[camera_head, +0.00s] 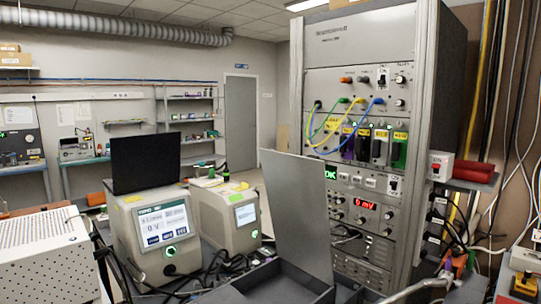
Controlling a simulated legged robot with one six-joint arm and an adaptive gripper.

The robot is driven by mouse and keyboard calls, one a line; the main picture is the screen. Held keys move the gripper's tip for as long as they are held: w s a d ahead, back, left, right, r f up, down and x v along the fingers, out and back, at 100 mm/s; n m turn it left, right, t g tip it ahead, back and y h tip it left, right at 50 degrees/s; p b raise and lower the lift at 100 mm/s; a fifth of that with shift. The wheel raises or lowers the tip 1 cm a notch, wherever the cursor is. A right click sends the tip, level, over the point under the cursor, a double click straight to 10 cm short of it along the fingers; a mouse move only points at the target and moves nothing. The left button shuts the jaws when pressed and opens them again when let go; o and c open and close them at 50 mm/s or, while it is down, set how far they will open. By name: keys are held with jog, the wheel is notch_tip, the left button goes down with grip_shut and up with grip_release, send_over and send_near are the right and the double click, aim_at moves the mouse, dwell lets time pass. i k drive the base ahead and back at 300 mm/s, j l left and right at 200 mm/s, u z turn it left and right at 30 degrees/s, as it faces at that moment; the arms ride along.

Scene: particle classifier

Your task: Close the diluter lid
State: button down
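A flat grey panel (300,208) stands nearly upright in the middle of the view, in front of the rack. It looks like the raised lid of the dark grey open box (262,287) at the bottom centre, and I take these for the diluter and its lid. The lid is open. The box is cut off by the lower picture edge, and the hinge is not clear. My gripper is not in view.
A tall instrument rack (365,130) with coloured cables stands behind the panel. Two beige instruments with screens (160,225) (245,215) stand to the left, a dark panel (147,162) upright on the nearer. A white perforated case (40,255) is at far left. Loose cables lie between.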

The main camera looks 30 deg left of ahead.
aim_at(296, 187)
jog(key=i+l+u, duration=0.1)
jog(key=u, duration=0.3)
jog(key=i+l+u, duration=0.2)
jog(key=u, duration=0.2)
jog(key=i+l+u, duration=0.15)
jog(key=u, duration=0.25)
jog(key=i+l+u, duration=0.1)
jog(key=l+u, duration=0.3)
jog(key=j, duration=0.1)
